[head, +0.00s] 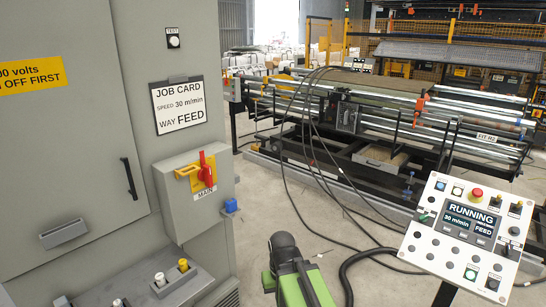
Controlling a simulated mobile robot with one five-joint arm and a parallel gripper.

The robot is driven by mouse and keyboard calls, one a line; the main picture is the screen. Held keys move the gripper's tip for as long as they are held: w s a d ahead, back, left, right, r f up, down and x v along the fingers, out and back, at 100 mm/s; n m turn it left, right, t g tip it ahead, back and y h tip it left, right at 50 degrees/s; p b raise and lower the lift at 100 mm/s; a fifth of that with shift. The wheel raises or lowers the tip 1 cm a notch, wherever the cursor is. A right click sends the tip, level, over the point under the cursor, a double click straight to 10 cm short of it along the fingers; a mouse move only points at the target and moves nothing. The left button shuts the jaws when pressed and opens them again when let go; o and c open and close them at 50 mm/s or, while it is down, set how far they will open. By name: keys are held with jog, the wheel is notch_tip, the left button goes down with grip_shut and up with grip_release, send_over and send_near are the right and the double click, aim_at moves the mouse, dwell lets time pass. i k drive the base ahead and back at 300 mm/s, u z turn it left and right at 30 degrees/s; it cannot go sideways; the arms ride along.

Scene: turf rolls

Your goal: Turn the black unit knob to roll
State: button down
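A tilted white control panel (460,262) stands at the lower right. It carries several black knobs, among them one at the upper right (516,208), one at the right edge (508,251) and one at the lower right (493,283). Their labels are too small to read, so I cannot tell which is the unit knob or how it points. The panel's display (470,224) reads RUNNING, 30 m/min, FEED. My green and black arm shows at the bottom centre, left of the panel and apart from it. My gripper's fingers do not show.
A grey cabinet (60,150) fills the left, with a red MAIN switch (206,170) and a job card (180,105) reading 30 m/min, way FEED. A red button (476,195) tops the panel. A roller machine (360,120) stands behind; cables (305,150) hang down to the floor.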

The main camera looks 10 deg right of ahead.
aim_at(507, 251)
jog(key=z, duration=1.6)
jog(key=k, duration=1.3)
jog(key=u, duration=0.45)
jog(key=i, duration=2.05)
jog(key=u, duration=0.1)
